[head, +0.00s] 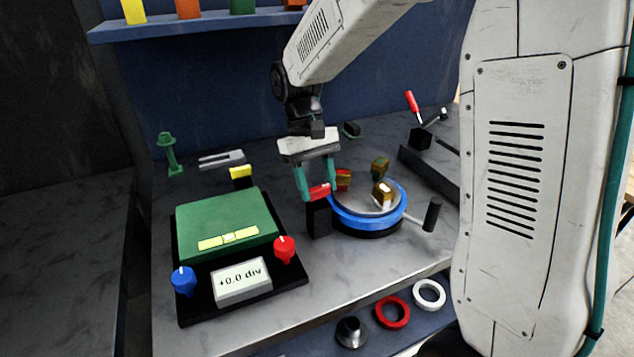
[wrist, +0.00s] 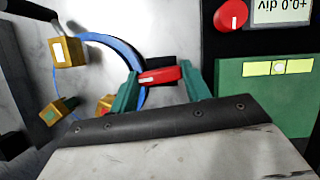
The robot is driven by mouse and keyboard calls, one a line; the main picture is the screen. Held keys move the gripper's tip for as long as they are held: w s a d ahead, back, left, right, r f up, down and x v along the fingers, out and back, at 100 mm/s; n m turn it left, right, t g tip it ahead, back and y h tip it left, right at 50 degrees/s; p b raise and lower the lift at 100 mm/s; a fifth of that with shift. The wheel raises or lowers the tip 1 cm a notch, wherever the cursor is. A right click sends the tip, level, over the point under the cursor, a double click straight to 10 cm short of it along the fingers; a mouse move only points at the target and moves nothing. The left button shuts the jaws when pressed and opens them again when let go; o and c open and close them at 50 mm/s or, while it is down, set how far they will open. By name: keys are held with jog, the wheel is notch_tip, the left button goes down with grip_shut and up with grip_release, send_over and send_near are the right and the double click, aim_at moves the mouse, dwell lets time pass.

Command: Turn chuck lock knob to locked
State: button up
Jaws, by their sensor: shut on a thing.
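The chuck lock knob (head: 319,192) is a small red bar with a white mark, on top of a black block (head: 318,220) at the left edge of the round chuck. It also shows in the wrist view (wrist: 160,76), lying across between the fingers. My gripper (head: 317,194) points down over it, with its two teal fingers shut on the knob; it also shows in the wrist view (wrist: 160,88). The chuck has a blue ring (head: 354,219), a grey plate and several brass-coloured jaws (head: 382,193). No lock label is readable.
Left stands a green level unit (head: 225,222) with a red knob (head: 284,249), a blue knob (head: 184,281) and a display reading +0.0 div (head: 242,281). A black-handled lever (head: 431,215) sticks out right of the chuck. Rings (head: 392,312) lie on the lower front shelf.

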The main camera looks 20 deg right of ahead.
jog(key=shift+m+y, duration=0.3)
jog(key=shift+m, duration=0.3)
jog(key=shift+c, duration=0.2)
jog(key=shift+o, duration=0.2)
jog(key=shift+c, duration=0.2)
jog(key=o, duration=1)
jog(key=v, duration=0.8)
jog(key=shift+d+f, duration=0.1)
